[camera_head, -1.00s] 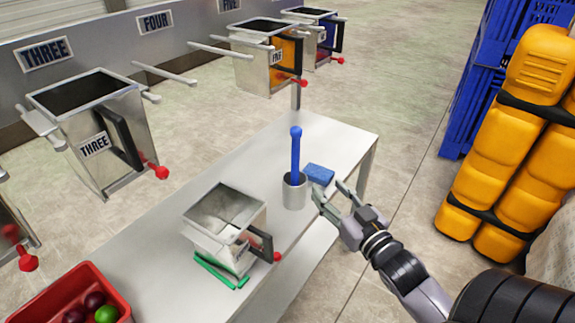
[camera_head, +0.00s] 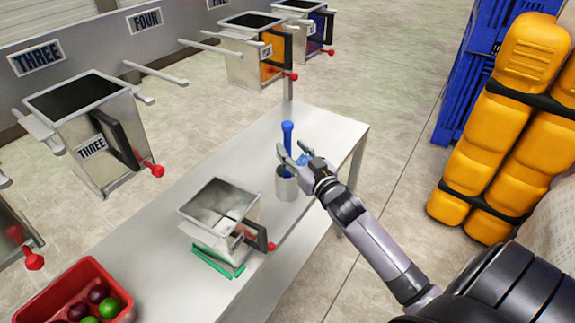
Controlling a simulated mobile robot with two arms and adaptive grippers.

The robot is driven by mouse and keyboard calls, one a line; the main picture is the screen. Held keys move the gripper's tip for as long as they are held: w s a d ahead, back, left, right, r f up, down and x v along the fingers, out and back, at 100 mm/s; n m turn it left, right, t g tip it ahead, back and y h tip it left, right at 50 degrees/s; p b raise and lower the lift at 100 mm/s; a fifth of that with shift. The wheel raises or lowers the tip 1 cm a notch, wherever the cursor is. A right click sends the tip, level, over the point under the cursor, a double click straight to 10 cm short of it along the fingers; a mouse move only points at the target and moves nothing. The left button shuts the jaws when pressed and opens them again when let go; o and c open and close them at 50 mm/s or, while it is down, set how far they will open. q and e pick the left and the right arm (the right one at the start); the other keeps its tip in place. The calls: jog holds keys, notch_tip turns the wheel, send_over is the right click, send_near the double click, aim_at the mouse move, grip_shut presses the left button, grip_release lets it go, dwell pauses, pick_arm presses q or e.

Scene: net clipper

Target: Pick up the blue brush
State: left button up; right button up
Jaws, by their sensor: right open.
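The blue brush (camera_head: 288,130) stands upright in a grey metal cup (camera_head: 286,186) on the white table (camera_head: 325,128), its rounded blue end up. My right gripper (camera_head: 291,156) is open at the brush, just above the cup rim. Its fingers appear to lie to either side of the handle; whether they touch it I cannot tell. The gripper hides part of the handle and most of the blue sponge behind it. My left gripper is not in view.
A metal box with a black handle (camera_head: 222,214) stands on the table, with a green item (camera_head: 218,262) beside it. A red crate (camera_head: 62,285) holds fruit at the lower left. Metal containers hang along the wall at the left. Orange padding (camera_head: 510,110) stands at the right.

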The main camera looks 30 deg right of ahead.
aim_at(289, 146)
jog(key=w, duration=0.3)
jog(key=shift+w+d, duration=0.1)
jog(key=shift+w, duration=0.2)
jog(key=shift+s, duration=0.1)
jog(key=shift+c, duration=0.2)
jog(key=shift+c, duration=0.6)
grip_shut()
